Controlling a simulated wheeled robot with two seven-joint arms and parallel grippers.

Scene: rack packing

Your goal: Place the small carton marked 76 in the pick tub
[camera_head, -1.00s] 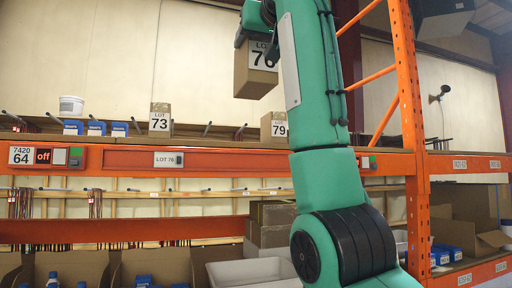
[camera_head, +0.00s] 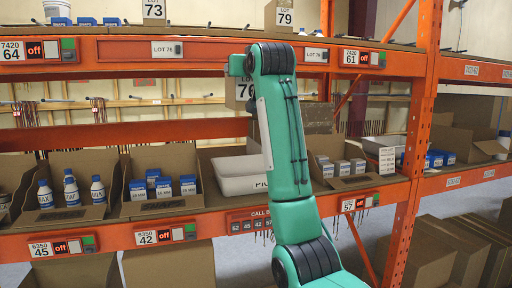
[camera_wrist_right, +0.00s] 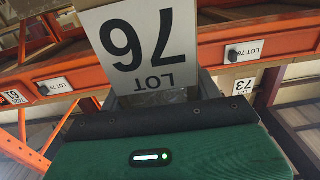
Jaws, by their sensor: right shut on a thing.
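The small carton marked 76 (camera_head: 233,98) hangs partly behind my right arm in the head view, in the opening between the upper and middle shelves. In the right wrist view, its label (camera_wrist_right: 150,45) shows large and upside down. My right gripper (camera_wrist_right: 165,97) is shut on this carton; its fingertips are mostly hidden. The white pick tub (camera_head: 228,185) stands on the middle shelf, below the carton in the picture. My arm covers its right part and some of its lettering. My left gripper is not in view.
Cartons marked 73 (camera_head: 153,12) and 79 (camera_head: 284,17) stand on the upper shelf. Open boxes of blue-and-white cartons (camera_head: 163,188) and small boxes (camera_head: 343,168) flank the tub. The upper orange beam (camera_head: 110,49) and the orange upright (camera_head: 418,120) bound the opening.

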